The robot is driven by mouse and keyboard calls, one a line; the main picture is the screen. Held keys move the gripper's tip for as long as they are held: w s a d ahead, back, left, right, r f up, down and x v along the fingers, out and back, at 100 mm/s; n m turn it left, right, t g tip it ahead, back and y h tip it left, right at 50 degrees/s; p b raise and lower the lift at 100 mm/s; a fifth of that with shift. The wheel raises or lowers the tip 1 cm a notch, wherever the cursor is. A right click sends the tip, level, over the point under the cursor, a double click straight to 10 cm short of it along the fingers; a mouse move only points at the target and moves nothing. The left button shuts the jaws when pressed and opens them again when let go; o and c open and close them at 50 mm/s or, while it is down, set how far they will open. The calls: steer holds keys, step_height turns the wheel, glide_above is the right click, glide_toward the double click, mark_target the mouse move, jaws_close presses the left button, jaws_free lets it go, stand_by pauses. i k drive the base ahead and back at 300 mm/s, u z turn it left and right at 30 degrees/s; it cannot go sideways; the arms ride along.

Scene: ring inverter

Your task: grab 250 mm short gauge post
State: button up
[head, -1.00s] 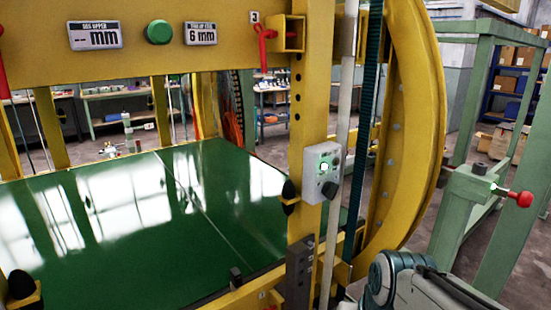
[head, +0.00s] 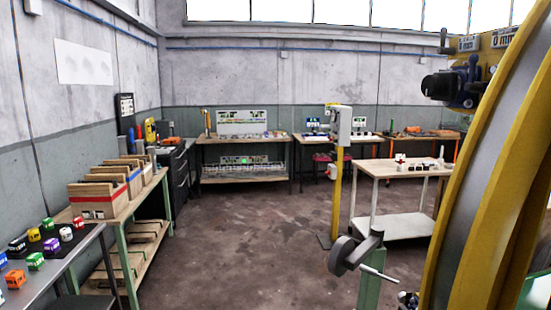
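I cannot pick out the 250 mm short gauge post for certain in the head view. Small upright items (head: 440,155) stand on the pale table right of centre, too small to identify. Tall dark and blue upright shapes (head: 132,140) stand near the left wall behind the wooden boxes, and I cannot tell what they are. My gripper is not in view.
The yellow ring (head: 490,170) fills the right side. A handwheel (head: 350,254) on a green post stands before it. A yellow pedestal (head: 337,195) stands mid-room. A left bench holds wooden boxes (head: 98,198); coloured blocks (head: 35,261) lie nearer. The middle floor is clear.

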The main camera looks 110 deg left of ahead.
mark_target(152, 150)
steer(key=u, duration=4.25)
steer(key=i, duration=1.25)
steer(key=z, duration=0.45)
steer(key=i, duration=4.75)
steer(key=u, duration=0.2)
